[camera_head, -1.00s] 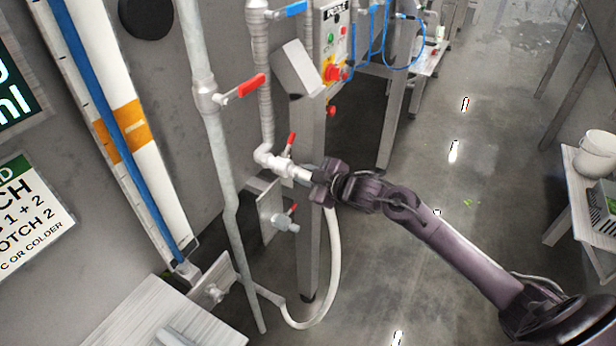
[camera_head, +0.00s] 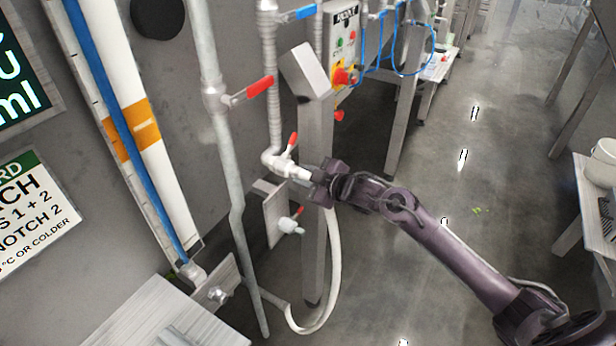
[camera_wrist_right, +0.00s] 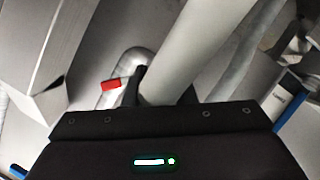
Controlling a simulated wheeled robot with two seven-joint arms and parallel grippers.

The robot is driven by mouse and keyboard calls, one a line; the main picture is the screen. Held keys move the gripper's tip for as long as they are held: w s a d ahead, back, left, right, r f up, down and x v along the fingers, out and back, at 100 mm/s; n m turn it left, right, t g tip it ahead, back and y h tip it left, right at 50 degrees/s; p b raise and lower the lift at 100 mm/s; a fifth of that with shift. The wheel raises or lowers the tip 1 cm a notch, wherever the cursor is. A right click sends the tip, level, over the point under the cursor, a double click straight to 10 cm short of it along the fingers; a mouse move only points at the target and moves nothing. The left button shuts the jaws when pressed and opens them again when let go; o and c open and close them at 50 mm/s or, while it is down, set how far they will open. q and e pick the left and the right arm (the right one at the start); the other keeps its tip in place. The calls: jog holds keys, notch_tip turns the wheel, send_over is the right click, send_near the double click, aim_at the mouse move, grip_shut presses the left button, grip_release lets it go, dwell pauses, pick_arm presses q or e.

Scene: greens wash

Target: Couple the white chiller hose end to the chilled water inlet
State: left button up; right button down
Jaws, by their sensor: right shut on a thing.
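My right gripper (camera_head: 322,184) is shut on the white chiller hose (camera_head: 334,262) at its upper end, beside the white elbow pipe (camera_head: 278,163) with a red-handled valve. This pipe looks like the chilled water inlet. The hose end lies in line with the pipe's mouth. The fingers hide the joint, so I cannot tell whether it is seated. The hose hangs in a loop below the gripper. In the right wrist view, the pale hose (camera_wrist_right: 185,60) runs between the dark fingers, with the elbow (camera_wrist_right: 136,62) and red handle (camera_wrist_right: 111,85) behind. My left gripper is out of view.
A lower fitting (camera_head: 289,226) with a red handle sits on a metal plate below the inlet. A steel post (camera_head: 313,130) and control box (camera_head: 340,45) stand close behind. A grey vertical pipe (camera_head: 222,150) is at the left.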

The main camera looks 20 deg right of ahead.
jog(key=shift+w+r, duration=0.1)
jog(key=shift+r, duration=0.05)
